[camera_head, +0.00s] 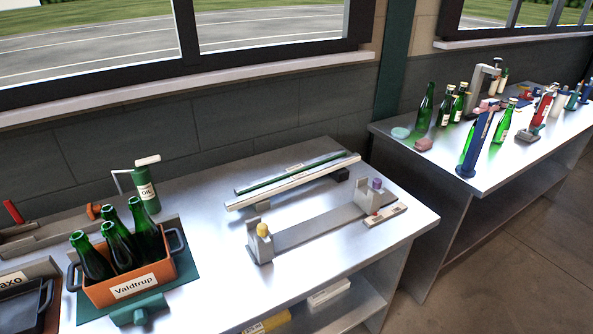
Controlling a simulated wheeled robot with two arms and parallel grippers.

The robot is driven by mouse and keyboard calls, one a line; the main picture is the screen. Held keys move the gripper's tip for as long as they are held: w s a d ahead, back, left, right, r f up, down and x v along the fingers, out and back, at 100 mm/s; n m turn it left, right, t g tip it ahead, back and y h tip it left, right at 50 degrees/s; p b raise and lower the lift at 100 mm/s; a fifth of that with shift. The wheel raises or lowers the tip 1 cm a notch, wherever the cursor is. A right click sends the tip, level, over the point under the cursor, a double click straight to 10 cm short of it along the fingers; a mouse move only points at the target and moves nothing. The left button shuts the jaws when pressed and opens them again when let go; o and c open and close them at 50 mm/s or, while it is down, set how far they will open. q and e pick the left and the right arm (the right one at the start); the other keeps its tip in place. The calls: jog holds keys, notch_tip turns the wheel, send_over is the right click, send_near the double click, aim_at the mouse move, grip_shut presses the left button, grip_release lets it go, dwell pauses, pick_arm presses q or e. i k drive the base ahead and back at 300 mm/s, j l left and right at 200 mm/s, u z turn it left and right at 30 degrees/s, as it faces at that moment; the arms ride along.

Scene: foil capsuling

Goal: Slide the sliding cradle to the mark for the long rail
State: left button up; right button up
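A grey fixture bed (318,228) lies on the steel table. A grey block with a yellow knob (262,230) stands at its left end, and a grey block with a purple knob (377,184) stands at its right end. I cannot tell for certain which block is the sliding cradle. A pale strip with small markings (386,215) lies beside the right block; its markings are too small to read. Behind the bed, a long cream rail (290,184) rests on dark supports, with a green bar (285,174) behind it. Neither of my grippers is in view.
An orange crate (130,287) labelled "Valdtrup" holds several green bottles at the left, on a green mat (190,268). A second table (490,175) at the right carries bottles and tools. The table's front right is clear.

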aim_at(368, 199)
jog(key=i+l+z, duration=0.15)
jog(key=l+z, duration=0.25)
jog(key=i+l+z, duration=0.15)
jog(key=z, duration=0.3)
jog(key=i+l+z, duration=0.2)
jog(key=z, duration=0.2)
jog(key=i+l+z, duration=0.15)
jog(key=z, duration=0.3)
jog(key=i+l+z, duration=0.1)
jog(key=i, duration=0.6)
jog(key=i+u, duration=0.15)
jog(key=u, duration=0.3)
jog(key=i+u, duration=0.15)
jog(key=u, duration=0.3)
jog(key=i+l+u, duration=0.1)
jog(key=u, duration=0.4)
jog(key=i+l+u, duration=0.15)
jog(key=u, duration=0.3)
jog(key=l+u, duration=0.25)
jog(key=u, duration=0.2)
jog(key=i+l+u, duration=0.1)
jog(key=u, duration=0.35)
jog(key=l+u, duration=0.35)
jog(key=u, duration=0.15)
jog(key=k+l, duration=0.1)
jog(key=l, duration=0.4)
jog(key=k+l+z, duration=0.15)
jog(key=l, duration=0.35)
jog(key=i, duration=0.05)
